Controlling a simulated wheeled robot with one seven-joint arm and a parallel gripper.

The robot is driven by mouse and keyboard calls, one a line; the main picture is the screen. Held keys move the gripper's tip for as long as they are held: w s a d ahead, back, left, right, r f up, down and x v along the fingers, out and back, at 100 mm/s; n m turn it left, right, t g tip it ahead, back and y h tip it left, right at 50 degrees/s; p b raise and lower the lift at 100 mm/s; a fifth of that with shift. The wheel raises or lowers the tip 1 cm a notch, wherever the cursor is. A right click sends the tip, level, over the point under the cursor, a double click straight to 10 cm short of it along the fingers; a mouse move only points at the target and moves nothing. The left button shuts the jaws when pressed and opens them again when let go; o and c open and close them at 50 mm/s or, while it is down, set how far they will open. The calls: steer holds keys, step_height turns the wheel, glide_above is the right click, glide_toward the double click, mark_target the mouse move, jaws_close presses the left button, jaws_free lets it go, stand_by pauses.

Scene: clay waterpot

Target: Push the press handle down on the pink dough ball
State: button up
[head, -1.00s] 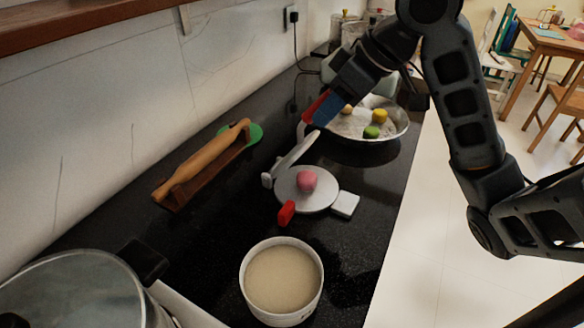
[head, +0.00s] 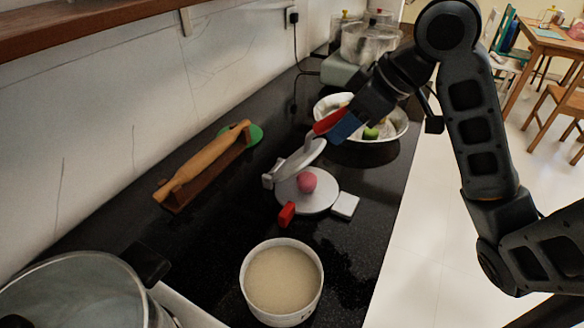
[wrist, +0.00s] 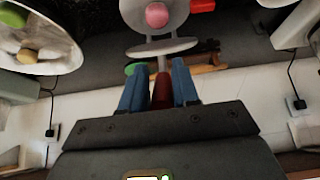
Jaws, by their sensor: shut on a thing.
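The pink dough ball (head: 307,182) sits on the round grey lower plate (head: 318,202) of the press; it also shows in the wrist view (wrist: 157,15). The press lid (head: 301,158) stands open, tilted up on its hinge on the left side, above and behind the ball and apart from it. My gripper (head: 338,126) is shut on the red press handle (head: 327,122) at the raised end of the lid. In the wrist view the blue fingers (wrist: 160,85) lie on both sides of the red handle (wrist: 161,92).
A bowl of rice (head: 282,280) stands in front of the press. A rolling pin (head: 205,165) on a wooden holder lies to the left, near the wall. A metal bowl with dough balls (head: 393,114) is behind. A large pot (head: 75,292) stands at the front left.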

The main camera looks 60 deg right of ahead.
steer(key=shift+s+f+p, duration=0.7)
steer(key=shift+s+f, duration=0.4)
steer(key=shift+f, duration=0.05)
steer(key=o, duration=0.8)
steer(key=shift+o, duration=0.2)
steer(key=shift+r, duration=0.15)
steer(key=p+v, duration=0.8)
steer(key=p, duration=0.2)
steer(key=shift+p, duration=0.4)
